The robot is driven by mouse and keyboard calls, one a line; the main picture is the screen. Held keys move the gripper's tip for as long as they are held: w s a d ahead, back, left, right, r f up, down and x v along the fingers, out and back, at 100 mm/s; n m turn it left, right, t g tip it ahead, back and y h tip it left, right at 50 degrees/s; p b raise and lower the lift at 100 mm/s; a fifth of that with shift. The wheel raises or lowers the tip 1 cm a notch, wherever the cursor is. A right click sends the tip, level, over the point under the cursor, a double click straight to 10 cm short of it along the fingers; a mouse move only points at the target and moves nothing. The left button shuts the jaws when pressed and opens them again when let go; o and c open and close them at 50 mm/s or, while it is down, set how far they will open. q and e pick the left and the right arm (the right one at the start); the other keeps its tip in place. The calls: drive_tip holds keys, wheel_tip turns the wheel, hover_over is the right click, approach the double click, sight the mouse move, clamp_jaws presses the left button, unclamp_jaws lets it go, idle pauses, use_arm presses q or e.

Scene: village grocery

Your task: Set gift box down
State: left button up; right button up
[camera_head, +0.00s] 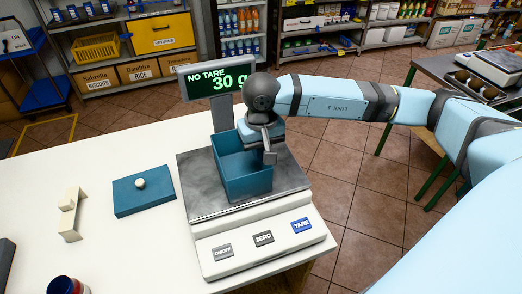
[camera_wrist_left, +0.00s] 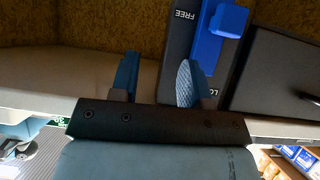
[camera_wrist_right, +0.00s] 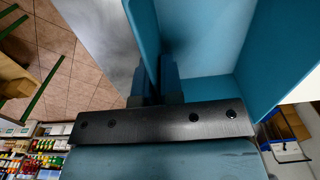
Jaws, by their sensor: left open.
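The gift box (camera_head: 243,172), a teal open-topped box, is on the metal plate of the scale (camera_head: 200,196) and looks upright; whether its base fully rests there is hard to tell. My right gripper (camera_head: 268,150) is shut on the box's right wall. In the right wrist view, the fingers (camera_wrist_right: 156,85) pinch the teal wall (camera_wrist_right: 140,35) between them. A teal lid (camera_head: 145,193) with a pale knob lies on the table to the left of the scale. My left gripper (camera_wrist_left: 157,75) is open and empty in the left wrist view.
The scale's display (camera_head: 214,79) reads NO TARE and 30 g. A pale wooden piece (camera_head: 70,214) and a dark blue-and-red round item (camera_head: 66,285) are on the white table (camera_head: 130,255). A blue slider (camera_wrist_left: 215,30) on a dark panel lies beyond my left fingers.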

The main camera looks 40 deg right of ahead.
drive_tip(key=o, duration=0.3)
drive_tip(key=shift+r, duration=0.15)
wheel_tip(320, 180, up, 12)
drive_tip(key=shift+b, duration=0.45)
idle(0.4)
